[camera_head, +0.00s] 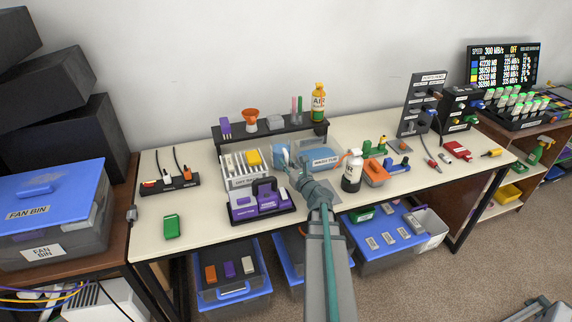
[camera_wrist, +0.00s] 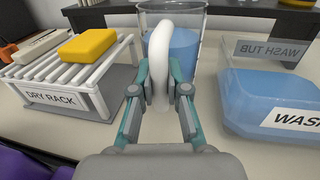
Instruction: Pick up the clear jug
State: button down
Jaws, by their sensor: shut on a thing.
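The clear jug (camera_wrist: 186,48) stands upright in the wrist view, with blue liquid inside and a thick white handle (camera_wrist: 162,50) facing me. My gripper (camera_wrist: 160,88) is shut on the handle, one finger on each side. In the head view my gripper (camera_head: 290,164) reaches over the table between the dry rack and the wash tub.
The dry rack (camera_wrist: 60,95) with a yellow block (camera_wrist: 88,46) is close on the left. The wash tub (camera_wrist: 262,100) is close on the right. A raised shelf (camera_head: 240,132) stands behind.

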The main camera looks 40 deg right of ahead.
aim_at(287, 158)
jog(key=shift+r, duration=0.35)
notch_tip(287, 158, up, 2)
jog(key=shift+s+a+r, duration=0.1)
jog(key=shift+s+r, duration=0.05)
jog(key=s+a+r+p, duration=0.3)
jog(key=s+r+p, duration=0.3)
jog(key=r+p, duration=0.1)
jog(key=shift+a+r, duration=0.25)
jog(key=shift+a, duration=0.1)
jog(key=shift+s+p, duration=0.15)
jog(key=shift+p, duration=0.75)
jog(key=s+a+r+p, duration=0.2)
jog(key=s+p, duration=0.3)
jog(key=p, duration=0.9)
jog(key=shift+s+a+p, duration=0.2)
jog(key=shift+a+p, duration=0.2)
jog(key=shift+a, duration=0.2)
